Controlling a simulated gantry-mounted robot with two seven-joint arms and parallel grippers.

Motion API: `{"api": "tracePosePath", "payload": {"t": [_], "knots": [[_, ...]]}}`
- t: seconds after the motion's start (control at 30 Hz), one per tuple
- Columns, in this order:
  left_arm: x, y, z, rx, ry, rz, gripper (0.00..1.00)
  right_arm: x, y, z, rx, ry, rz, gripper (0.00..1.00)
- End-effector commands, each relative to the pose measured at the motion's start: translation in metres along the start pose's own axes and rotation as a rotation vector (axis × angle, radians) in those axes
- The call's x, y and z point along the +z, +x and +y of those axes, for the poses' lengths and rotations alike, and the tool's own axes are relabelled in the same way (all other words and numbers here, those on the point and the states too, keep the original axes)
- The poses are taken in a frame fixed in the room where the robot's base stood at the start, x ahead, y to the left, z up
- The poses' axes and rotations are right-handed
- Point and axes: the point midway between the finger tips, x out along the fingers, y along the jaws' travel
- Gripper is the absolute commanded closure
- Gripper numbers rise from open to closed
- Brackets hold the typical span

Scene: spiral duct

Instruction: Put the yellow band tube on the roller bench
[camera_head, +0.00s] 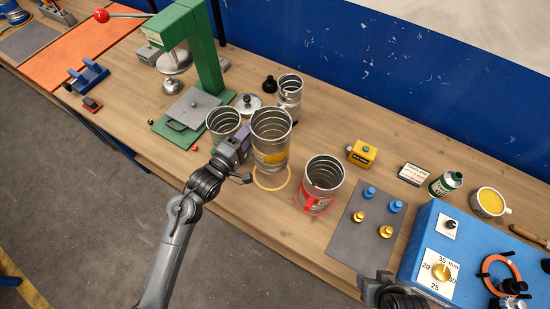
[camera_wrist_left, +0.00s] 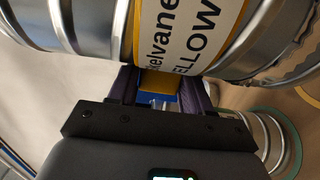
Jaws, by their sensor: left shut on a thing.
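The yellow band tube (camera_head: 271,127), a ribbed silver spiral duct with a yellow label, stands about upright near the table's front edge. It is over a yellow ring (camera_head: 272,187) marked on the wood; whether its base touches the table I cannot tell. My left gripper (camera_head: 243,146) is shut on its left side. In the left wrist view the jaws (camera_wrist_left: 160,88) close at the tube's label (camera_wrist_left: 190,35), which reads "YELLOW". My right gripper (camera_head: 392,292) shows only partly at the bottom edge, its jaws unclear. I cannot make out a roller bench for certain.
A red-banded tube (camera_head: 323,178) stands close to the right. Two more silver tubes, one left (camera_head: 224,121) and one behind (camera_head: 289,93), stand nearby. A green press (camera_head: 205,50) is at back left. A grey mat with knobs (camera_head: 362,226) and a blue box (camera_head: 425,250) are at right.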

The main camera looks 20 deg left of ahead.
Motion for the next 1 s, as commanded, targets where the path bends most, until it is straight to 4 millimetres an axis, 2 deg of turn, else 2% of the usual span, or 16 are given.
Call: {"api": "tracePosePath", "payload": {"t": [0.33,0.57,0.8,1.0], "knots": [[0.0,0.0,-0.05,0.0,-0.001,0.001,0.95,0.008,0.005,-0.005,-0.012,0.007,-0.016,0.45],[0.0,0.0,-0.064,0.001,-0.001,0.0,0.95,0.007,0.005,-0.005,-0.013,0.009,-0.013,0.45],[0.0,0.0,-0.092,0.0,0.0,0.0,0.95,0.007,0.007,-0.004,-0.011,0.008,-0.01,0.45],[0.0,0.0,-0.097,0.003,0.001,0.001,0.95,0.007,0.007,-0.003,-0.006,0.002,-0.01,0.45]]}}
